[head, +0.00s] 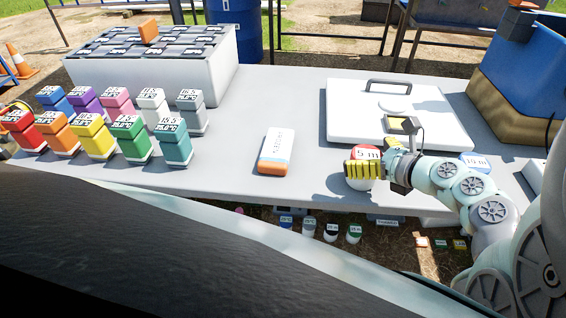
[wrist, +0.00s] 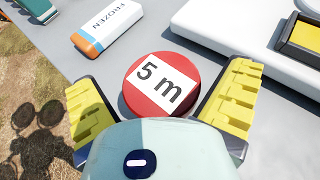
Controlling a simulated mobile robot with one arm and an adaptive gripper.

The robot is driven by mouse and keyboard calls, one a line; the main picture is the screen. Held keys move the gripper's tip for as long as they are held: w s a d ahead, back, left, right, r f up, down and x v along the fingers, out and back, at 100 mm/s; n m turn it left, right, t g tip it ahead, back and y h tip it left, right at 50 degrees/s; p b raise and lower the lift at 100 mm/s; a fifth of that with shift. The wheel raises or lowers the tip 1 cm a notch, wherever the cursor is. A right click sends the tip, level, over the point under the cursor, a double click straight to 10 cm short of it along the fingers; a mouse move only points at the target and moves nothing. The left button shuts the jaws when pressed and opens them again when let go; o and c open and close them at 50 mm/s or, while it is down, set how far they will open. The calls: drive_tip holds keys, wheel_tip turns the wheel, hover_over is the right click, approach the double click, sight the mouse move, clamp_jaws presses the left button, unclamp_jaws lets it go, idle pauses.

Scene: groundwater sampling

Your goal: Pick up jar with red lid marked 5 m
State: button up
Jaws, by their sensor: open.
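The jar with the red lid marked 5 m (head: 367,153) stands on the grey table near its front edge, right of centre in the head view. In the wrist view its round red lid (wrist: 161,84) with a white label faces the camera. My gripper (head: 362,169) is open around the jar. In the wrist view its yellow ridged fingers (wrist: 160,100) stand on the left and right of the lid, with gaps on both sides. The jar body is mostly hidden by the fingers and the lid.
A white and orange FROZEN pack (head: 275,150) lies left of the jar. A white lid with a dark handle (head: 400,110) lies behind it. A blue-lidded jar marked 15 m (head: 475,163) is at right. Several coloured bottles (head: 90,133) stand at left.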

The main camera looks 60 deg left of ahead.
drive_tip(key=c, duration=1.3)
drive_tip(key=shift+r, duration=0.15)
